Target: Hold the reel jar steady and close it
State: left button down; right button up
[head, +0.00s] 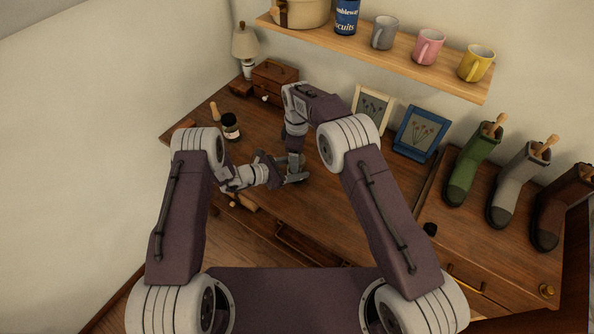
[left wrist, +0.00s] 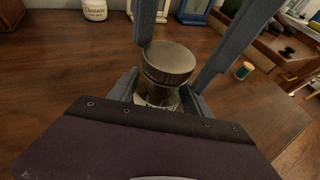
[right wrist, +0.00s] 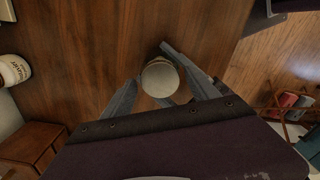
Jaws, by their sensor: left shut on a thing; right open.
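The reel jar (left wrist: 157,99) stands upright on the wooden desk, with a round brass-coloured lid (left wrist: 170,62) on top. I cannot tell how tightly the lid sits. In the right wrist view the lid (right wrist: 160,78) shows from above as a pale disc. My left gripper (head: 284,164) is shut on the jar's body from the side, low down. My right gripper (head: 295,177) points down over the jar, open, with its fingers (right wrist: 163,92) on either side of the lid. In the head view the grippers hide most of the jar.
Picture frames (head: 372,104) and several boots (head: 472,165) stand at the right. A teal thread spool (left wrist: 244,70) is near the jar. Bare desk surrounds the jar.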

jog(key=c, duration=1.5)
jog(key=m, duration=0.5)
jog(key=shift+m, duration=0.3)
jog(key=m, duration=0.6)
jog(key=shift+m, duration=0.4)
jog(key=o, duration=1.7)
jog(key=shift+c, duration=0.2)
notch_tip(320, 180, up, 12)
